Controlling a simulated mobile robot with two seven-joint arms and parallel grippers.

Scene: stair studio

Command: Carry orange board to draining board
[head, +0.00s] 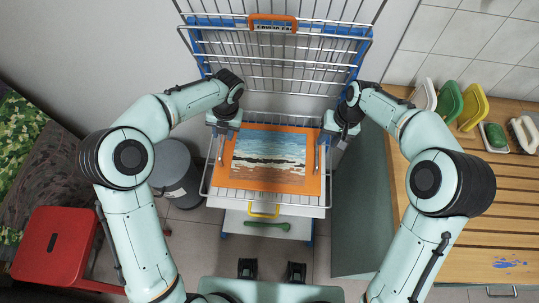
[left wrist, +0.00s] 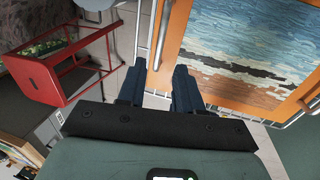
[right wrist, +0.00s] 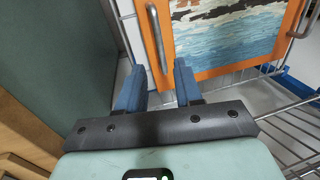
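The orange board (head: 268,187), with a blue, white and brown sea picture on it, lies on the wire cart's top basket. It has a metal bar handle (head: 221,150) on its left side and another (head: 317,158) on its right. My left gripper (head: 221,130) is open over the left handle; that handle (left wrist: 162,38) shows just beyond its parted fingers (left wrist: 158,90). My right gripper (head: 332,134) is open by the right handle; this handle (right wrist: 158,40) shows beyond its fingers (right wrist: 158,88). A slatted wooden draining board (head: 460,235) is at the right.
Several coloured brush-like or dish-like items (head: 473,105) stand at the slatted surface's back edge. A blue patch (head: 507,264) marks its front. A red stool (head: 55,245) and grey bin (head: 176,170) are left. The cart's wire back (head: 275,60) rises behind the board. The middle slats are clear.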

